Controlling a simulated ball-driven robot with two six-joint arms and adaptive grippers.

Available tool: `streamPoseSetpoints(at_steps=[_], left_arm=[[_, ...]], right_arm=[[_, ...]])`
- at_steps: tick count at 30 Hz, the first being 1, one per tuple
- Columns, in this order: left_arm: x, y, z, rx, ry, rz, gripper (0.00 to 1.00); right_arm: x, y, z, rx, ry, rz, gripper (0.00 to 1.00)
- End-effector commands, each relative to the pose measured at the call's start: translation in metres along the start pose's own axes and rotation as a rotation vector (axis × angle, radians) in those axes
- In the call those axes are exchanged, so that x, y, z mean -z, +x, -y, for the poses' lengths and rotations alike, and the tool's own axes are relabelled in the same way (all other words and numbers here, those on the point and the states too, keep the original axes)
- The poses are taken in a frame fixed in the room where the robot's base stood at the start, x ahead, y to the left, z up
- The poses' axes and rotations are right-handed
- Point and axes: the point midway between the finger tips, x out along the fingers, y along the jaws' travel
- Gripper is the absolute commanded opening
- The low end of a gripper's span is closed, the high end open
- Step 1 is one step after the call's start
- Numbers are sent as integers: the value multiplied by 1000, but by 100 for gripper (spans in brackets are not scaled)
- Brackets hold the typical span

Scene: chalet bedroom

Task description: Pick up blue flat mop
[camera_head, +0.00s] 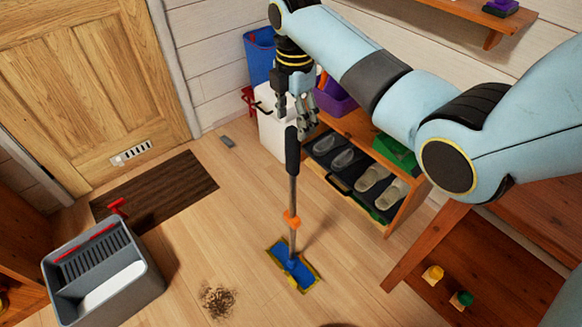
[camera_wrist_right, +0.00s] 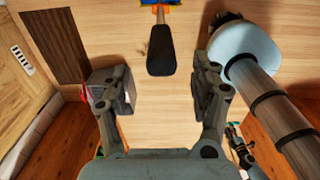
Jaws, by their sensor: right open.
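The blue flat mop (camera_head: 291,263) stands upright on the wooden floor, its flat blue head down and its pole topped by a black grip (camera_head: 292,150). An orange collar sits low on the pole. My right gripper (camera_head: 299,122) hangs just above and beside the top of the black grip in the head view. In the right wrist view the black grip (camera_wrist_right: 161,50) shows beyond and between the open fingers of my right gripper (camera_wrist_right: 163,85), with nothing between the fingertips. My left gripper does not show.
A grey mop bucket (camera_head: 105,283) stands at the lower left, near a dark doormat (camera_head: 155,190). A shoe rack (camera_head: 395,200) with slippers is right of the mop. A dirt pile (camera_head: 217,300) lies on otherwise open floor. A white bin (camera_head: 277,130) stands behind the gripper.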

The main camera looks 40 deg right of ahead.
Motion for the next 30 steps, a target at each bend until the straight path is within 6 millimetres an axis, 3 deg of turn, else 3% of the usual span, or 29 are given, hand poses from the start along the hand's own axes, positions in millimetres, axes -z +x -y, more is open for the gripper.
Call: streamPoseSetpoints(at_steps=[9,17,30], left_arm=[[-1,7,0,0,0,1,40],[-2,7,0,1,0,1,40],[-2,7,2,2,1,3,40]], right_arm=[[5,46,2,4,1,0,63],[5,49,1,1,1,1,63],[5,49,1,1,1,0,9]])
